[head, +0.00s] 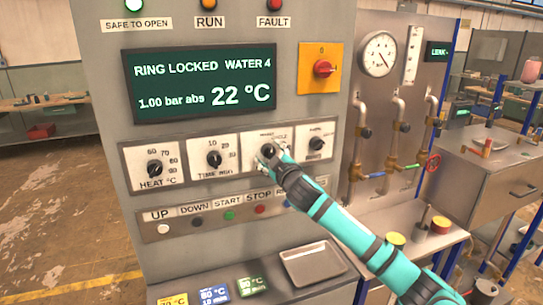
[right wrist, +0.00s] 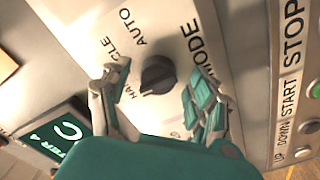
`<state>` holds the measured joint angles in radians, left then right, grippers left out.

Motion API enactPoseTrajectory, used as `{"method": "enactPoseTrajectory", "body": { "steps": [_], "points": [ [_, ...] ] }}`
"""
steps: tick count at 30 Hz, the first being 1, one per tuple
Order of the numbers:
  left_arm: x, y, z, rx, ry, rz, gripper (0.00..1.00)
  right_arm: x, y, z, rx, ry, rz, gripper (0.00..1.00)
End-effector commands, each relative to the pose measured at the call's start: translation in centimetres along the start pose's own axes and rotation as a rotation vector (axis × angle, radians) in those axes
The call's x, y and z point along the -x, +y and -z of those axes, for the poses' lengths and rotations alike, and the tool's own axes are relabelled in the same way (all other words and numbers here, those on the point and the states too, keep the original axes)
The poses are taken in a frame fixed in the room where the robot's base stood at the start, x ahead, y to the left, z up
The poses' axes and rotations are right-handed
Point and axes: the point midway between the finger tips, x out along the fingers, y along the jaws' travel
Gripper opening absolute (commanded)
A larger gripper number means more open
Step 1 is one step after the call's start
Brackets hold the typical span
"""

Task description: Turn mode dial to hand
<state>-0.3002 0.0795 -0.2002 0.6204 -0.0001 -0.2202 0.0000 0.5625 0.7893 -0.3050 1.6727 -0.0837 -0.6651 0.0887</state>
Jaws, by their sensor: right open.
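The mode dial (right wrist: 157,75) is a dark round knob on a pale plate (right wrist: 180,25) lettered MODE and AUTO in the right wrist view. More lettering beside it is partly covered by a finger. I cannot tell for certain which mark the knob points at. My right gripper (right wrist: 159,78) is open, with one finger on each side of the knob; I cannot tell whether they touch it. My left gripper is not in view.
The heat dial (head: 154,168) and time dial (head: 213,159) are to the left, another dial (head: 316,143) to the right. A row of buttons (head: 229,215) runs below. Above are the display (head: 200,85) and a red switch (head: 323,68). A metal tray (head: 312,264) lies lower down.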

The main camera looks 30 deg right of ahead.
Motion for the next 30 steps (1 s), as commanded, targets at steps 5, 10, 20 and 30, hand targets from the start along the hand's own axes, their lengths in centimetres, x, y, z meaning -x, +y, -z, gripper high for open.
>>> {"method": "enactPoseTrajectory", "body": {
  "steps": [5, 10, 20, 30],
  "points": [
    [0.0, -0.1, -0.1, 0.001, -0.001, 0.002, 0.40, 0.6, 0.0, 0.0, 0.000, 0.001, 0.000, 0.62],
    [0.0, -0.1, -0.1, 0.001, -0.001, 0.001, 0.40, 3.4, -0.1, 0.0, 0.003, 0.002, 0.001, 0.62],
    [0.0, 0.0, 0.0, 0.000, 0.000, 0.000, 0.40, 10.0, -0.2, -0.1, 0.002, -0.001, 0.003, 0.62],
    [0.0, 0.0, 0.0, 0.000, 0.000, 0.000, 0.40, 12.0, 0.0, 0.0, 0.000, -0.001, 0.000, 0.62]
  ]
}}
